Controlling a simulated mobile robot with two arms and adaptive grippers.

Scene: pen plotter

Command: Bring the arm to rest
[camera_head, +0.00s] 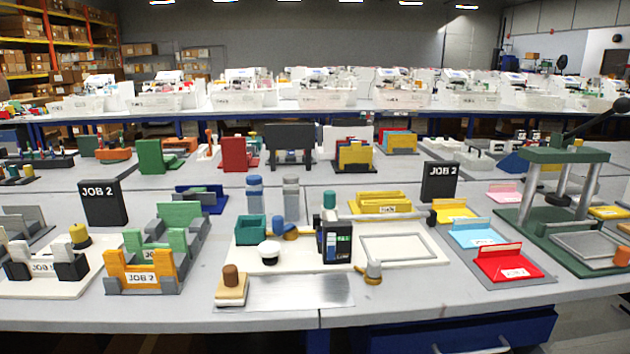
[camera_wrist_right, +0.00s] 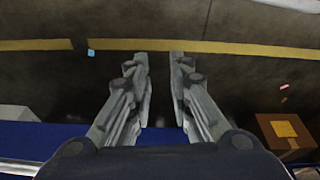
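My right gripper (camera_wrist_right: 159,54) is in the right wrist view. Its two grey fingers stand apart, with nothing between them. It hangs over the dark floor, beyond a blue edge, clear of any object. No gripper can be made out for certain in the head view, and my left gripper does not show. On the table in the head view, a white board (camera_head: 405,262) carries a dark upright block (camera_head: 334,242) with coloured panels and a framed rectangle. A small grey and tan piece (camera_head: 374,271) stands at the board's front edge.
A metal sheet (camera_head: 298,292) lies at the table's front edge beside a stamp-like block (camera_head: 231,284). Orange and green holders (camera_head: 142,270) stand left. In the wrist view, a cardboard box (camera_wrist_right: 283,133) is on the right.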

